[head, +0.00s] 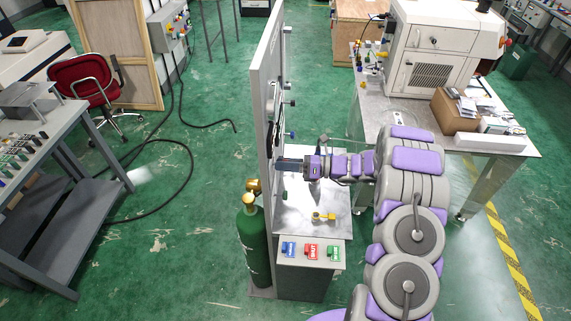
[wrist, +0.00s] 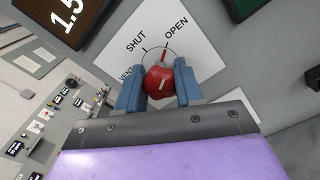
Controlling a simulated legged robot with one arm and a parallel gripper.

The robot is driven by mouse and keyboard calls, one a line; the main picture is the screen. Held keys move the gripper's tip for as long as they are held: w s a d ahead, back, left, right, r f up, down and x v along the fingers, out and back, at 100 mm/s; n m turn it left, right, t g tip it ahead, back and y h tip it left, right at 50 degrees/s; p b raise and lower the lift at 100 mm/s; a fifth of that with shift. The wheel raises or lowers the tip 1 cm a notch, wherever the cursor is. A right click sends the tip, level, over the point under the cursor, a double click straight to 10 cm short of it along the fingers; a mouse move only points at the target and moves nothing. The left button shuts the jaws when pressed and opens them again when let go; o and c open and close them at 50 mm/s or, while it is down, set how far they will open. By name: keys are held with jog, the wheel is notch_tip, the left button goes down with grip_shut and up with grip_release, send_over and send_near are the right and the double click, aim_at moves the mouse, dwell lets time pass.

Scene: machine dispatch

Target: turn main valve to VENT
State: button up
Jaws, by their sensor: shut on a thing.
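The main valve is a red knob (wrist: 158,82) on a white plate (wrist: 205,62) marked SHUT, OPEN and VENT in the wrist view. Its narrow red pointer aims up at the OPEN side of the dial. The VENT mark is at the left, partly hidden by a finger. My gripper (wrist: 160,88) is shut on the red knob, with one blue finger on each side. In the head view my gripper (head: 284,165) reaches left to the upright grey panel (head: 262,110); the knob cannot be made out there.
A green gas cylinder (head: 255,248) stands by the panel's near edge. A yellow-handled part (head: 323,216) lies on the bench (head: 330,197). Blue, red and green labelled controls (head: 311,251) sit in front. A white machine (head: 440,50) stands behind my arm. Green floor is open left of the panel.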

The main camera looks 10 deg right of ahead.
jog(key=n+b, duration=0.4)
jog(key=n, duration=0.1)
jog(key=shift+f+n, duration=0.2)
jog(key=shift+n, duration=0.1)
jog(key=n+b, duration=1.1)
jog(key=b, duration=0.1)
jog(key=shift+f+n, duration=0.15)
jog(key=shift+n, duration=0.25)
jog(key=n+b, duration=0.3)
jog(key=b, duration=0.1)
jog(key=n+b, duration=0.3)
jog(key=shift+n, duration=0.3)
